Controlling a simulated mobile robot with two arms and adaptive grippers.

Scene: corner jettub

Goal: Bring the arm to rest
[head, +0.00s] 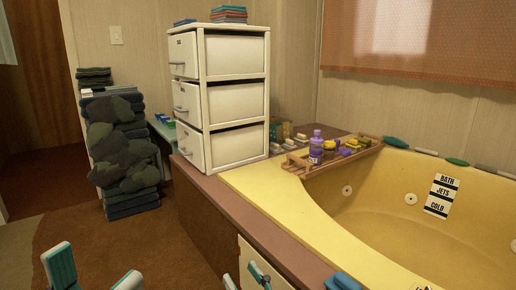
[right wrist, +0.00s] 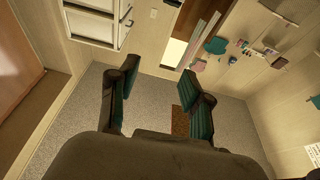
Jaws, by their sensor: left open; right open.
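My left gripper (head: 94,272) shows at the bottom left of the head view, with its two teal fingers spread apart and nothing between them. It is above the brown floor, apart from the tub and the towels. My right gripper (right wrist: 158,74) is open and empty in the right wrist view, its two dark teal-padded fingers well apart, with grey floor and wall beyond them. Small teal parts at the bottom middle of the head view may belong to it, but I cannot tell. Most of both arms is outside the views.
A yellow corner tub (head: 400,212) fills the right, with a wooden tray (head: 297,168) of bottles on its rim. A white drawer unit (head: 236,101) stands on the ledge. Folded dark towels (head: 125,150) are stacked at left. Open brown floor (head: 105,235) lies between.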

